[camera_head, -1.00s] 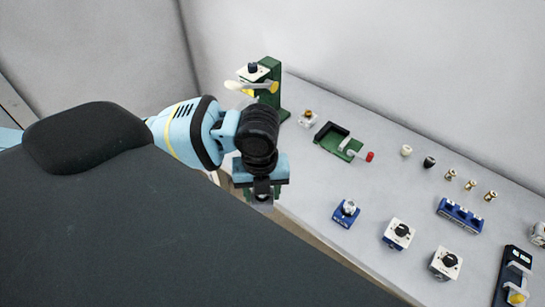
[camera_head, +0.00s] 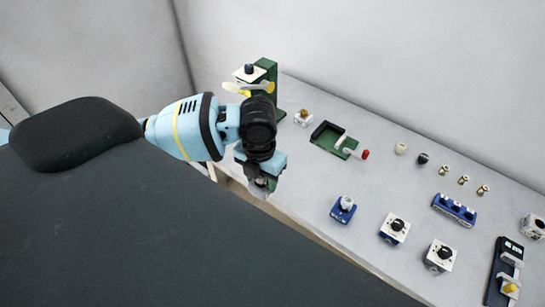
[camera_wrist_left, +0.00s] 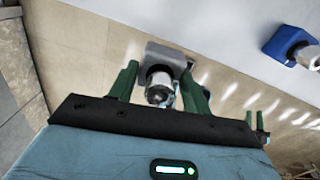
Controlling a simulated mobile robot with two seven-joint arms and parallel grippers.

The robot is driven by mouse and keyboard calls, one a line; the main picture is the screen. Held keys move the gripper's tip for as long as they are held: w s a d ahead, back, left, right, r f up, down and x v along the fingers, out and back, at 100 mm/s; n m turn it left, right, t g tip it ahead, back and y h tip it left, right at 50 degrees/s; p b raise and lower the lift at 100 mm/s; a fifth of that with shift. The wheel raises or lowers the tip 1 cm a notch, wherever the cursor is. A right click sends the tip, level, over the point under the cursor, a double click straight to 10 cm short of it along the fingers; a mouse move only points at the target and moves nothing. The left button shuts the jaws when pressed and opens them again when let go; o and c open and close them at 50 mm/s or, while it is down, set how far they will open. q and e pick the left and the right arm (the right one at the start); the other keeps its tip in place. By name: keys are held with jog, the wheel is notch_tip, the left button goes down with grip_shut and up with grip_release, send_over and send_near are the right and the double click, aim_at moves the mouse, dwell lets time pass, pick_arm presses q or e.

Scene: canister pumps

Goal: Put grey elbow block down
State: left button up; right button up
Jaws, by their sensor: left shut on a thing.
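My left gripper (camera_head: 262,180) hangs at the table's near left edge in the head view. In the left wrist view its two green fingers (camera_wrist_left: 160,88) are shut on the grey elbow block (camera_wrist_left: 180,58). The block has a flat grey body and a round metallic spout pointing toward the wrist camera. In the head view only a small grey part of the block (camera_head: 259,190) shows below the fingers. Tan floor lies behind the block in the wrist view, and I see no contact with the table.
The grey table (camera_head: 300,185) has free room right of the gripper. A green stand (camera_head: 266,75) rises behind my wrist. A blue block with a metal fitting (camera_head: 343,209), a green tray (camera_head: 338,138) and white valve blocks (camera_head: 394,228) stand on the table.

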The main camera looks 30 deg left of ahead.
pick_arm(q)
jog(key=w+a, duration=0.1)
jog(key=w, duration=0.2)
jog(key=w+a, duration=0.1)
jog(key=w, duration=0.3)
jog(key=w+a+f, duration=0.1)
jog(key=w, duration=0.2)
jog(key=shift+w+a, duration=0.15)
jog(key=shift+a, duration=0.15)
jog(key=shift+w+a+f+b, duration=0.1)
jog(key=shift+w+f+b, duration=0.15)
jog(key=shift+b, duration=0.05)
jog(key=shift+f, duration=1.55)
jog(key=shift+f, duration=0.2)
jog(key=o, duration=1.1)
jog(key=shift+r, duration=0.1)
notch_tip(320, 180, up, 12)
jog(key=shift+r+p, duration=0.1)
jog(key=shift+p, duration=0.25)
